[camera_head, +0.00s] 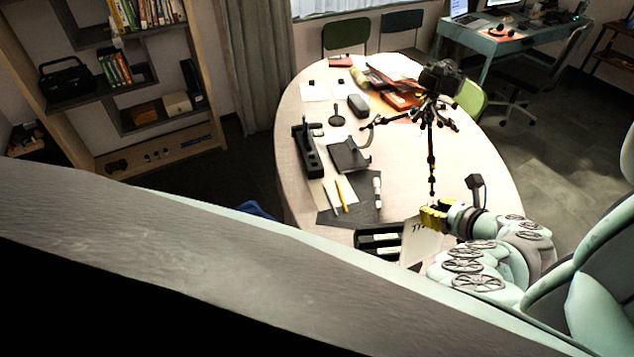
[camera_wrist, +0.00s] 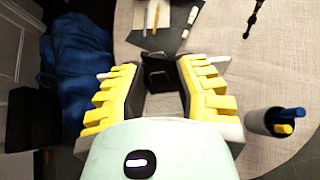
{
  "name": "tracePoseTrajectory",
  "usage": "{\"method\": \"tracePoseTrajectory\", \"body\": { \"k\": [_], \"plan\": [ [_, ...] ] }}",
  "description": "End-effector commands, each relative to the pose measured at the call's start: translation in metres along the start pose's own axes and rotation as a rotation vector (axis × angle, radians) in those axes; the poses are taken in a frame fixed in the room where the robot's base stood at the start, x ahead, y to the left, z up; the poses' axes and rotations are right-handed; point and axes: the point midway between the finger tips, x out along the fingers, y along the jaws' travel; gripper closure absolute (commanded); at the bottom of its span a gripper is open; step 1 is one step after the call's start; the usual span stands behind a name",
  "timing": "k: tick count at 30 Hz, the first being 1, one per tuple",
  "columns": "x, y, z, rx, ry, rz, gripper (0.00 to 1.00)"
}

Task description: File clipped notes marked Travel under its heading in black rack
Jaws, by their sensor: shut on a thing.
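My gripper (camera_head: 433,216), with yellow finger pads, is at the near right edge of the table. It is shut on white clipped notes (camera_head: 420,245), which hang below the fingers with dark lettering starting with "T"; the rest is cut off or too small to read. The black rack (camera_head: 366,240) is just left of the notes, with pale labels I cannot read. The notes overlap the rack's right end in the head view, and I cannot tell whether they touch it. In the wrist view the gripper (camera_wrist: 158,78) has dark parts between its fingers; the notes' face is hidden there.
A tripod with a camera (camera_head: 440,78) stands on the table beyond my gripper. A dark mat (camera_head: 330,215) with a pencil and marker (camera_head: 377,192) lies behind the rack. A pen cup (camera_wrist: 268,124) is right of my gripper. A blue object (camera_wrist: 78,62) is beyond the table's edge.

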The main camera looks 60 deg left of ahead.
Motion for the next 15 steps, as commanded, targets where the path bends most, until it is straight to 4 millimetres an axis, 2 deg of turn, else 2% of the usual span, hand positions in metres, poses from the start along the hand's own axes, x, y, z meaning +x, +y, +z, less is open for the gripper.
{"method": "tracePoseTrajectory", "body": {
  "k": [1,6,15],
  "plan": [
    [0.002,0.011,0.006,0.029,-0.029,-0.033,1.0],
    [0.006,0.033,0.015,0.107,-0.12,-0.163,1.0],
    [0.009,0.046,0.02,0.152,-0.192,-0.28,1.0]
  ]
}}
